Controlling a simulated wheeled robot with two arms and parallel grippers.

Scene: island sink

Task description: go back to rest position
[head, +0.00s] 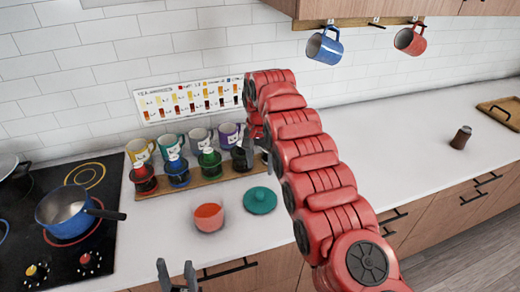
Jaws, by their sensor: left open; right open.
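My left gripper (177,277) shows at the bottom edge, with its two dark fingers apart and nothing between them. My red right arm crosses the view from the lower right up to the back of the counter. My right gripper (255,157) is at its far end, open, partly hidden by the arm. It is beside the black container at the right end of the wooden rack (208,184). I cannot tell whether it touches that container.
A blue pot (66,208) is on the stove at left. Blue (324,47) and red (410,40) mugs hang above. The right counter is mostly clear.

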